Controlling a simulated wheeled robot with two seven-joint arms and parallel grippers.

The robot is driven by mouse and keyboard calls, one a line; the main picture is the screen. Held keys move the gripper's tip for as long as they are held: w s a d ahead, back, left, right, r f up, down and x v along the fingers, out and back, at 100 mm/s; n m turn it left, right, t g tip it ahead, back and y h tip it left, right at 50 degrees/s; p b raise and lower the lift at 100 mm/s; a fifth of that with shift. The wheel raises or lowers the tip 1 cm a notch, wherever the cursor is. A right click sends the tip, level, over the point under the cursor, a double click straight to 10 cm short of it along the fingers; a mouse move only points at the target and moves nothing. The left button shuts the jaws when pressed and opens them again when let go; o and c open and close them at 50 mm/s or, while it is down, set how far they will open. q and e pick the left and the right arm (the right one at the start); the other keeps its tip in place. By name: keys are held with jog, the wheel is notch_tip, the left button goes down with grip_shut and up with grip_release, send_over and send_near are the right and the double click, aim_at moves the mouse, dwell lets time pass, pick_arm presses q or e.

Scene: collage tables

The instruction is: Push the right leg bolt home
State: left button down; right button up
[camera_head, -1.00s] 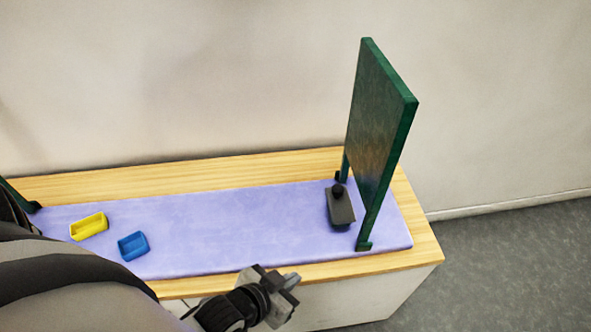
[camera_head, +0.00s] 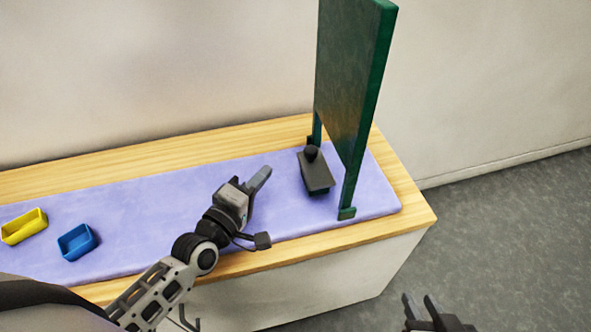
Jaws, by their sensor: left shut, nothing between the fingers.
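A dark grey block with a round black knob, which looks like the bolt (camera_head: 316,172), lies on the purple mat at the foot of the green upright panel (camera_head: 352,75). The panel stands on two short feet at the right end of the table. My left gripper (camera_head: 262,177) is shut and empty, over the mat just left of the bolt and apart from it. My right gripper (camera_head: 422,308) shows at the bottom right edge, fingers apart, off the table's front. Where the bolt meets the panel is partly hidden.
A blue tray (camera_head: 77,242) and a yellow tray (camera_head: 24,227) sit on the left of the purple mat (camera_head: 150,205). The wooden table (camera_head: 415,210) ends at the right, with grey floor beyond. A wall stands behind.

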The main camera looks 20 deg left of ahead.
aim_at(316, 163)
pick_arm(q)
jog(key=shift+w+a+r+n+t, duration=0.1)
jog(key=shift+w+a+n+t, duration=0.35)
jog(key=shift+n, duration=0.25)
jog(key=shift+r, duration=0.25)
pick_arm(e)
jog(key=shift+f, duration=0.1)
pick_arm(q)
jog(key=w+d+p, duration=0.1)
jog(key=w+d, duration=0.4)
jog(key=w, duration=0.3)
pick_arm(e)
jog(key=shift+r, duration=0.2)
pick_arm(q)
jog(key=shift+d, duration=0.1)
